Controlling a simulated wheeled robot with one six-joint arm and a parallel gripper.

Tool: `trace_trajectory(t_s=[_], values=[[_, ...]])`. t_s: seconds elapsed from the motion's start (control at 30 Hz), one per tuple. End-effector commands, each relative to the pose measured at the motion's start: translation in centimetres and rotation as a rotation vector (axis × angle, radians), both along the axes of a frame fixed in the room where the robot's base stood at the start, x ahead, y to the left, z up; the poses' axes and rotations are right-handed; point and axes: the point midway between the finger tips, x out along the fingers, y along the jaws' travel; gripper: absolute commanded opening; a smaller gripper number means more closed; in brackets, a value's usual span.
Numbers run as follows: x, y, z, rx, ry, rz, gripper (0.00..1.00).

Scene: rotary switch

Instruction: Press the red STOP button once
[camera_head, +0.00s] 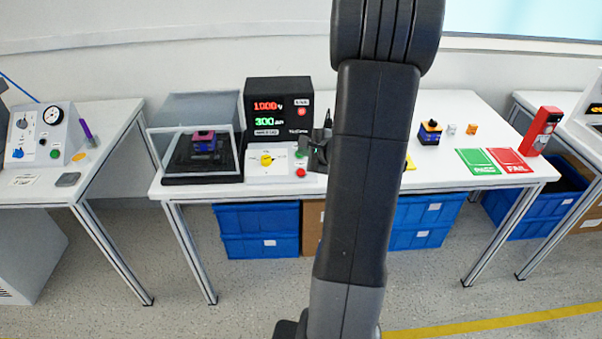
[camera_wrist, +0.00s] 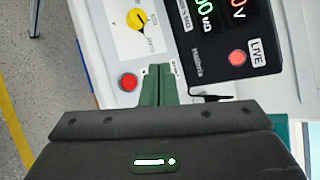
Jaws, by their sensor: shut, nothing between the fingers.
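The red STOP button (camera_head: 300,172) sits at the front right of the white sloped control panel (camera_head: 258,178). In the wrist view the round red button (camera_wrist: 128,82) is fully visible, just left of my fingers. A green button (camera_head: 299,154) lies behind it in the head view; in the wrist view my fingers hide that spot. My gripper (camera_head: 312,148) is shut and empty, its fingertips (camera_wrist: 159,68) beside the red button and over the green button's area. I cannot tell whether the tips touch the panel.
A yellow rotary knob (camera_head: 266,160) is on the same panel. Behind stands a black display box (camera_head: 278,115) reading 1000 V and 300, with a red LIVE lamp (camera_wrist: 237,57). A clear-lidded fixture (camera_head: 200,175) stands left. Green PASS (camera_head: 481,162) and red FAIL (camera_head: 511,161) mats lie right.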

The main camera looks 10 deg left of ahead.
Motion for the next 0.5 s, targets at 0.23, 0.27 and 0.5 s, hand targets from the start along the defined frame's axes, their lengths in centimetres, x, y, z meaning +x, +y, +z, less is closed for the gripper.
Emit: trace_trajectory(t_s=[0.23, 0.27, 0.5], values=[[0.9, 0.3, -3.4, 0.000, 0.003, 0.000, 0.00], [1.0, 0.3, -3.8, 0.000, 0.002, 0.000, 0.00], [1.9, 0.6, -6.8, 0.000, 0.000, 0.000, 0.00]])
